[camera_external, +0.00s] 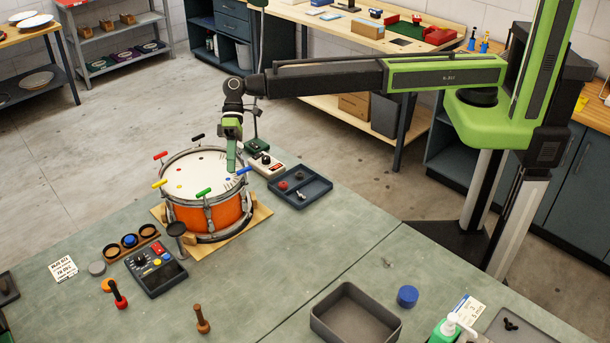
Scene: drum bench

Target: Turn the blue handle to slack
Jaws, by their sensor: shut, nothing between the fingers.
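An orange drum (205,213) with a white head stands on a wooden board on the green bench. Coloured handles sit around its rim. The blue handle (243,170) is on the right side of the rim, pointing outward to the right. My gripper (232,171) is shut and empty, pointing down over the right part of the drum, just left of the blue handle in the picture. I cannot tell whether it touches the handle. A yellow handle (159,183), a green handle (203,191), a red handle (160,155) and a black handle (198,136) are also on the rim.
A dark tray (313,194) with small parts and a white device (267,165) stand right of the drum. A control box (156,270) is in front. A grey bin (354,317) and a blue cylinder (407,296) stand nearer.

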